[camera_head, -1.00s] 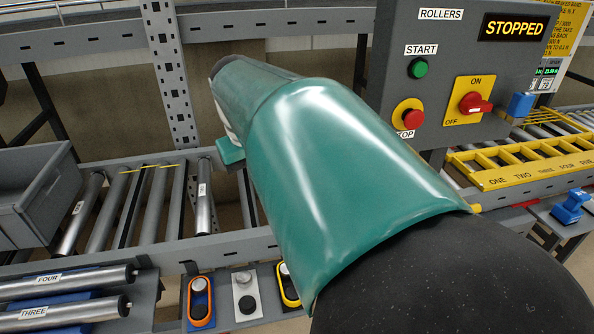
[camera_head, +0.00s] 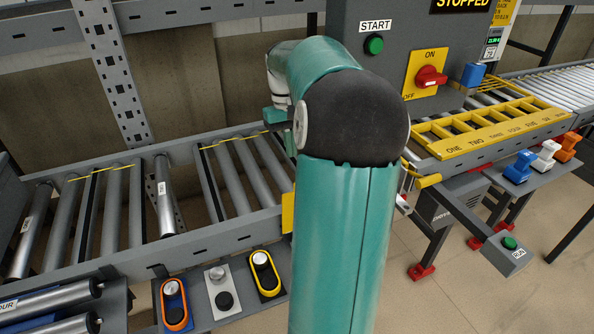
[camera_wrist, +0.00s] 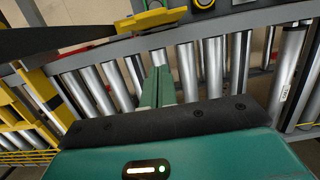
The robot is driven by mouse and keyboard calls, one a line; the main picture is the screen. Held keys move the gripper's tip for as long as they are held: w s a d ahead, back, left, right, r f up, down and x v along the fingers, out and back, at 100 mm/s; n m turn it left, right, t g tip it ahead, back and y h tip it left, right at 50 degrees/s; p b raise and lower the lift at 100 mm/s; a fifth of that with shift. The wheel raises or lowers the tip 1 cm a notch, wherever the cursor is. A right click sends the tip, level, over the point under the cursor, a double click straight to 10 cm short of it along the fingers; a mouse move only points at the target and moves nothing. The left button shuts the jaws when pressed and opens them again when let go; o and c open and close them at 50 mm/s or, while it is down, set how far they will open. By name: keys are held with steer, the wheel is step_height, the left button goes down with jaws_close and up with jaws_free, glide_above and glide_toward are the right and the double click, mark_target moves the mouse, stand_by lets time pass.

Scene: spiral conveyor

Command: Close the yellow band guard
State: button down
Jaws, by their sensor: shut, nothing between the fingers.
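A yellow slotted frame (camera_head: 490,130) marked ONE, TWO and onward lies along the conveyor at the right in the head view. Yellow bars (camera_wrist: 38,90) show at the left of the wrist view. A yellow plate (camera_head: 287,212) shows at the conveyor's front rail, partly behind my arm; a yellow plate (camera_wrist: 153,19) is at the top of the wrist view. I cannot tell which piece is the band guard, or its hinge state. My gripper (camera_wrist: 158,75) is shut and empty above the rollers; in the head view my arm mostly hides it.
Grey rollers (camera_head: 230,172) run behind the front rail. The control panel (camera_head: 350,20) stands behind my arm, with a green START button (camera_head: 375,44) and a red switch (camera_head: 430,77). Orange, grey and yellow-edged pieces (camera_head: 263,272) sit on a front shelf.

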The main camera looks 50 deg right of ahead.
steer(key=s+a+f, duration=0.2)
steer(key=s+f, duration=0.2)
steer(key=shift+a+f, duration=0.2)
steer(key=shift+f, duration=0.15)
stand_by(0.4)
